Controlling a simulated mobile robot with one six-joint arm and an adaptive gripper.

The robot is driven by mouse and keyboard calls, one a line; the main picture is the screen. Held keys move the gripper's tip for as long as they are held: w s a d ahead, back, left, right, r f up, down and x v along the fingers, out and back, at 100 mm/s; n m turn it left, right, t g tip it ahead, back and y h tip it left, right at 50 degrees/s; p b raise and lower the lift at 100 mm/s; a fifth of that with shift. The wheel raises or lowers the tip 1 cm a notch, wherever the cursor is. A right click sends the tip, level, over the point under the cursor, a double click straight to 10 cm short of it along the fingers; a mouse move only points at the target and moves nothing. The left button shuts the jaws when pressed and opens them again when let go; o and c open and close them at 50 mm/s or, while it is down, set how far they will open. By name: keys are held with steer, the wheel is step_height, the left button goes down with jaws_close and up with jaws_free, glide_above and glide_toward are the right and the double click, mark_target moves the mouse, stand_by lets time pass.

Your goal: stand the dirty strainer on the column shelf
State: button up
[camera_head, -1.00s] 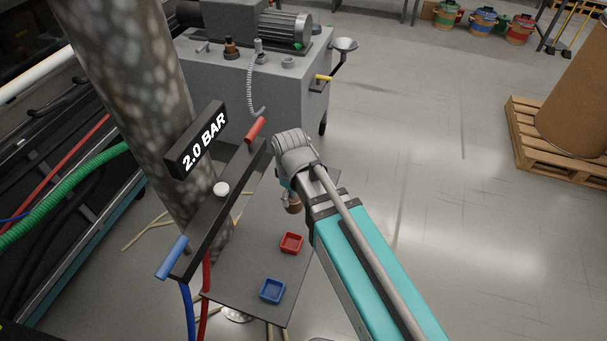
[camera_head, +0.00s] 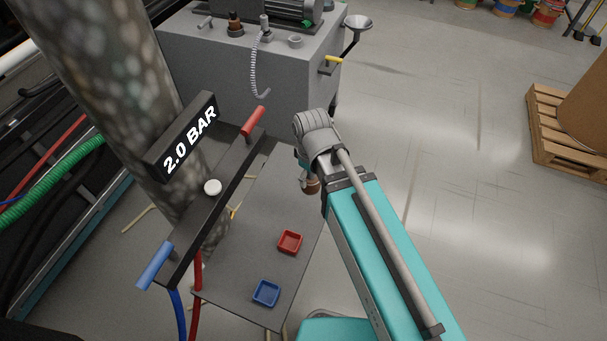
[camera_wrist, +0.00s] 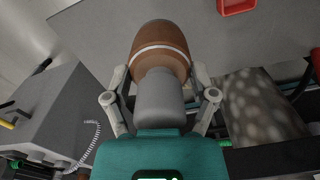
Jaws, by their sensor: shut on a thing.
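My gripper (camera_head: 308,172) is shut on the dirty strainer, a brown, rounded piece that shows small under it in the head view (camera_head: 312,187). In the wrist view the strainer (camera_wrist: 162,40) has a pale band and sits between the two fingers of the gripper (camera_wrist: 159,75). The column shelf (camera_head: 285,200) is a flat grey plate beside the speckled column (camera_head: 115,80); it also shows in the wrist view (camera_wrist: 90,32). The strainer overlaps the shelf's far right part in the picture. I cannot tell the gap between them.
A red tray (camera_head: 290,242) and a blue tray (camera_head: 266,293) sit on the shelf. A black bar with a red handle (camera_head: 253,121) and a blue handle (camera_head: 155,266) crosses beside the column. A grey machine (camera_head: 220,75) stands behind.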

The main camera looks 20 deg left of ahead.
steer(key=shift+a, duration=0.1)
steer(key=w+a+f+b, duration=0.5)
steer(key=w+f+b, duration=0.4)
steer(key=w, duration=0.3)
steer(key=shift+a, duration=0.1)
stand_by(0.4)
steer(key=shift+w+a+f+b, duration=0.15)
steer(key=shift+w+f+b, duration=0.1)
steer(key=shift+f+b, duration=0.25)
steer(key=shift+w+f+b, duration=0.1)
steer(key=shift+f+b, duration=0.2)
steer(key=shift+b, duration=0.05)
steer(key=shift+f+b, duration=1.2)
steer(key=shift+f, duration=0.1)
